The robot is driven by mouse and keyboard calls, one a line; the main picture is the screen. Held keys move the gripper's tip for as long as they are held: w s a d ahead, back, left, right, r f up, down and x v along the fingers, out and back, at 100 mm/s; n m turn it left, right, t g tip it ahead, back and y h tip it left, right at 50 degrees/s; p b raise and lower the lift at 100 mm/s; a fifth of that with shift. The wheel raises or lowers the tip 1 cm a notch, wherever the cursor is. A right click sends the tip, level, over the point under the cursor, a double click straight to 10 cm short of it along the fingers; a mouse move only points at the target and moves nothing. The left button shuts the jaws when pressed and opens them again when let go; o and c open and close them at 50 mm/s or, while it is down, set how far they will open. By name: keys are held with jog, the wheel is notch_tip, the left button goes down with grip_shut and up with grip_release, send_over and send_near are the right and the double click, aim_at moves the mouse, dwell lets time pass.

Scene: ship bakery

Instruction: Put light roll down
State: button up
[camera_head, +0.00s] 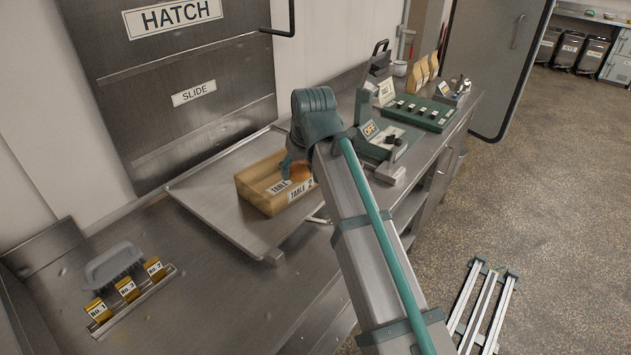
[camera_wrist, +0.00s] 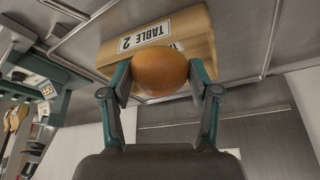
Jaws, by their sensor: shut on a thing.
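The light roll (camera_wrist: 160,72) is a round, golden-brown bun held between the two fingers of my gripper (camera_wrist: 161,82) in the wrist view. In the head view the roll (camera_head: 299,170) shows as a small orange-brown patch at the right part of a tan wooden box (camera_head: 243,191). My gripper (camera_head: 290,165) is partly hidden there by my wrist. The box carries "TABLE" labels, one reading "TABLE 2", and it also shows behind the roll in the wrist view (camera_wrist: 203,42). I cannot tell whether the roll touches the box.
The box stands on a rimmed steel tray (camera_head: 215,212) below the hatch (camera_head: 165,80). A green scale (camera_head: 375,140) and a green switch panel (camera_head: 418,113) stand right of my arm.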

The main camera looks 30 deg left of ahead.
jog(key=shift+w, duration=0.3)
jog(key=p, duration=0.3)
send_near(282, 184)
jog(key=shift+w+a+f+p, duration=0.45)
jog(key=shift+a+f+p, duration=0.15)
jog(key=shift+p, duration=0.2)
jog(key=shift+w+a+f, duration=0.25)
jog(key=shift+a+f, duration=0.1)
jog(key=shift+f, duration=0.2)
jog(key=shift+a+f+p, duration=0.15)
jog(key=shift+f+p, duration=0.5)
jog(key=shift+f, duration=1.15)
jog(key=shift+f, duration=0.15)
jog(key=o, duration=1.1)
